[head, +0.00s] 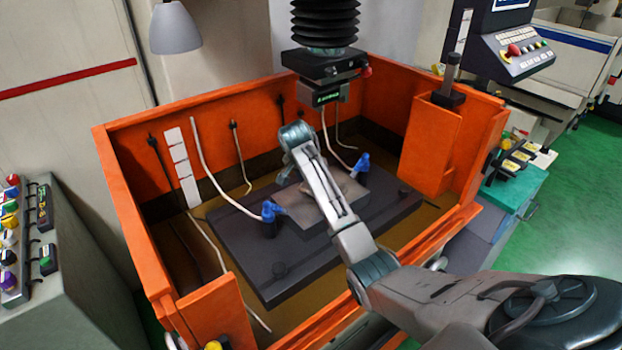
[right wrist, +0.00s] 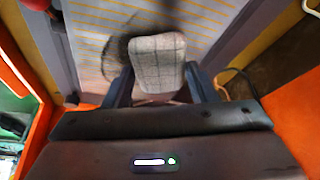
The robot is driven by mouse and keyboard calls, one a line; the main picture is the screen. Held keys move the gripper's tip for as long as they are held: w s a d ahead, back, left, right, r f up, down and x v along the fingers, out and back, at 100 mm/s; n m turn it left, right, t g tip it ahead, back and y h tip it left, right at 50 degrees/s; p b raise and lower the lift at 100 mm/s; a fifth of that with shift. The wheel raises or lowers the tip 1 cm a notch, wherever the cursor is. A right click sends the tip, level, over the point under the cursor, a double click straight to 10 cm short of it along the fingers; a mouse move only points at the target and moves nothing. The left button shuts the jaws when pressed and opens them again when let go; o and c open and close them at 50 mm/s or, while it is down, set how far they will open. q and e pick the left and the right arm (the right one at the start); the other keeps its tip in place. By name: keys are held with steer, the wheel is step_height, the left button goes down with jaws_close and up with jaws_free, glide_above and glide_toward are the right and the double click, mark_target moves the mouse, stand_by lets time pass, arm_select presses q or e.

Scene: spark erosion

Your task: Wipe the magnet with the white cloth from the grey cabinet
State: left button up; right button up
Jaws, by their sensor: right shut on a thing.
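The magnet (head: 308,216) is a grey block on a dark plate inside the orange tank. In the right wrist view the magnet (right wrist: 90,28) shows a pale grey top with thin yellow stripes and a dark smudge (right wrist: 113,60). My right gripper (right wrist: 160,86) is shut on the white cloth (right wrist: 157,58), which looks greyish with a faint check. The cloth is over the magnet beside the smudge; I cannot tell whether it touches. In the head view my right arm hides most of the gripper and part of the magnet. My left gripper is not in view.
The orange tank walls (head: 125,215) surround the dark plate (head: 235,240). Two blue-ended hoses (head: 270,212) (head: 361,163) flank the magnet. The machine head (head: 325,65) hangs behind my arm. A grey cabinet with a green top (head: 515,195) stands right of the tank.

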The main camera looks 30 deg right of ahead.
steer(key=shift+f, duration=0.95)
steer(key=shift+s+d+r, duration=0.1)
steer(key=shift+s+d, duration=0.05)
steer(key=shift+s, duration=1.85)
steer(key=shift+s+d, duration=0.15)
steer(key=shift+s, duration=1.7)
steer(key=shift+w+d+f, duration=0.1)
steer(key=shift+f, duration=0.15)
